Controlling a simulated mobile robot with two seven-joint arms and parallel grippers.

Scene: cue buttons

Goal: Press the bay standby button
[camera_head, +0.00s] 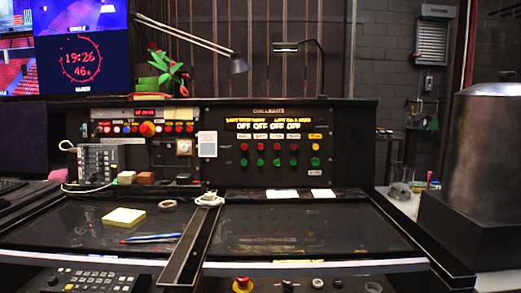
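A black cue-light panel (226,172) stands upright at the back of the desk. Its display (268,129) shows several "OFF" readings. Below it is a row of red buttons (260,147) above a row of green buttons (277,162). The small labels are too blurred to read, so I cannot tell which button is the bay standby one. Neither of my grippers shows in the head view.
Left of the panel is another panel with small lit buttons and an orange-red knob (147,129). A desk lamp (238,64) leans above. Yellow notes (123,217), pens (152,238) and a tape roll (167,204) lie on the desk. A metal cylinder (482,150) stands right. The desk's right half is mostly clear.

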